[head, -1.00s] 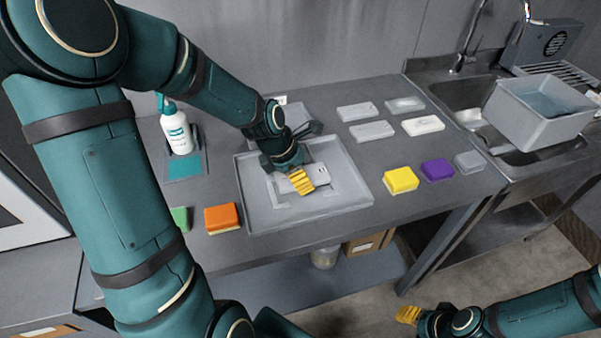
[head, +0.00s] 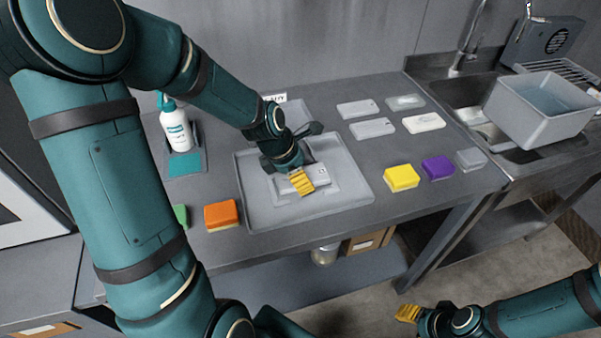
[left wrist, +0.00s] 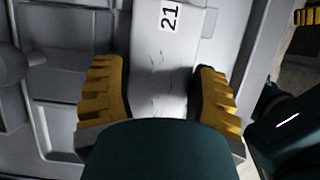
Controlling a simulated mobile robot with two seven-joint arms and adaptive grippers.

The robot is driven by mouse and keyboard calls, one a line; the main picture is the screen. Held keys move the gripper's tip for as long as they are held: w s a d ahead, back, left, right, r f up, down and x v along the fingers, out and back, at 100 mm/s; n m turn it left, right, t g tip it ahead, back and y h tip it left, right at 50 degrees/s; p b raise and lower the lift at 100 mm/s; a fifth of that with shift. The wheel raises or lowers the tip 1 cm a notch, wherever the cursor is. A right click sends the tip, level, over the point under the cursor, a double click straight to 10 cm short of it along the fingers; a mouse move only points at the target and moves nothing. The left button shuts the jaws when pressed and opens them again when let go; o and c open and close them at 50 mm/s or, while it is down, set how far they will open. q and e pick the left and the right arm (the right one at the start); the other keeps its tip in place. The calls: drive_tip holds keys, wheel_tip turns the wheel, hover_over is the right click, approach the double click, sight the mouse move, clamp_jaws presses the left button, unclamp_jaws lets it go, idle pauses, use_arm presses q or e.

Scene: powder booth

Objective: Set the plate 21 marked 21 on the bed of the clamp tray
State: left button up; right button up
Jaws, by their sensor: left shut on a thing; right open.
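Plate 21 (left wrist: 168,62) is a pale grey, scratched plate with a white label reading 21. My left gripper (left wrist: 160,100) is shut on it, with one yellow finger on each side. In the head view, my left gripper (head: 301,182) is over the middle of the clamp tray (head: 245,190), a wide grey tray with a low rim. The plate (head: 322,177) shows beside the fingers, low over the tray's bed. I cannot tell whether it touches the bed. My arm and fingers hide part of it. My right gripper (head: 407,313) is open and empty, away from the table at lower right.
Orange (head: 221,216), yellow (head: 401,178) and purple (head: 437,168) sponges lie around the tray. Several pale plates (head: 372,128) lie at the back right. A spray bottle (head: 176,126) stands at the left. A sink with a grey basin (head: 535,115) is at the right.

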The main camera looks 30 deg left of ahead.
use_arm(q)
drive_tip(key=shift+f, duration=0.7)
idle(0.9)
drive_tip(key=o, duration=1.3)
drive_tip(key=shift+s, duration=0.1)
